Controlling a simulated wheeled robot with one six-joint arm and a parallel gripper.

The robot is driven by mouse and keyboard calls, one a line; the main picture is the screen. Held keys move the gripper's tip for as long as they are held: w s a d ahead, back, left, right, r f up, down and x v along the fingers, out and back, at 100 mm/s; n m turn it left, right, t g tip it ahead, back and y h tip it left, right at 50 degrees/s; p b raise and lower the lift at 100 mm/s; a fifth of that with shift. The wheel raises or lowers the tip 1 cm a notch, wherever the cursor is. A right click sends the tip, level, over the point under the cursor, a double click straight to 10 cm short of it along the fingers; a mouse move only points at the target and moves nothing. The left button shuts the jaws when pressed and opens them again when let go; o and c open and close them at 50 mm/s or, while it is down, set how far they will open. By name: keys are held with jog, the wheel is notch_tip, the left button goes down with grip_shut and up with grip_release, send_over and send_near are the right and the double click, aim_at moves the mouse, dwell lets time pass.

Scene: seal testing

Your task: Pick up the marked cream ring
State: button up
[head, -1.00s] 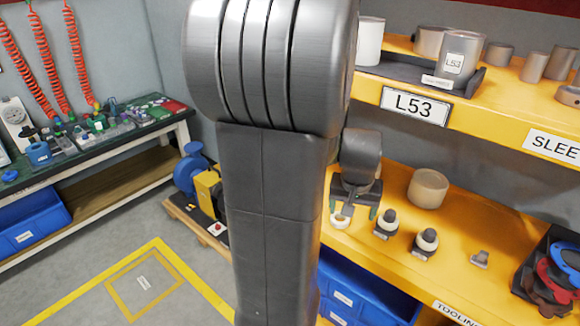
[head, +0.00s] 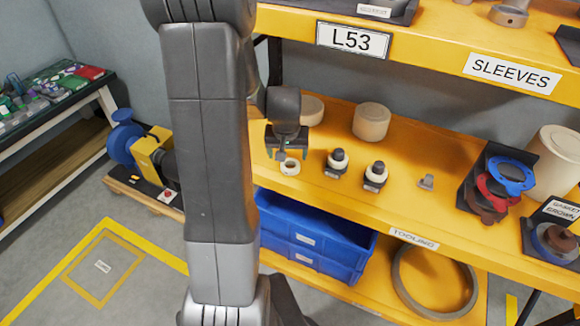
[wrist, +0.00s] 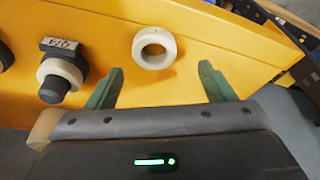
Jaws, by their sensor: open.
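The cream ring (head: 290,166) lies flat on the yellow tooling shelf, with its hole facing up. It also shows in the wrist view (wrist: 147,62), where any marking on it is too small to make out. My gripper (head: 287,152) is close to the ring on the shelf. In the wrist view my gripper (wrist: 161,72) has its two green fingers wide apart, with nothing between them. The ring appears just beyond the fingertips, roughly centred between them, and no contact shows.
Two dark-based fittings with cream collars (head: 337,162) (head: 375,176) stand right of the ring. Cream cylinders (head: 371,121) stand behind. The upper shelf (head: 420,35) overhangs the area, and blue bins (head: 310,245) sit below. A small grey part (head: 427,181) lies farther right.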

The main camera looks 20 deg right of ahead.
aim_at(290, 168)
jog(key=x, duration=0.4)
jog(key=shift+s+d, duration=0.25)
jog(key=shift+s, duration=0.1)
jog(key=shift+w+f, duration=0.2)
jog(key=shift+f, duration=0.4)
jog(key=c, duration=1.1)
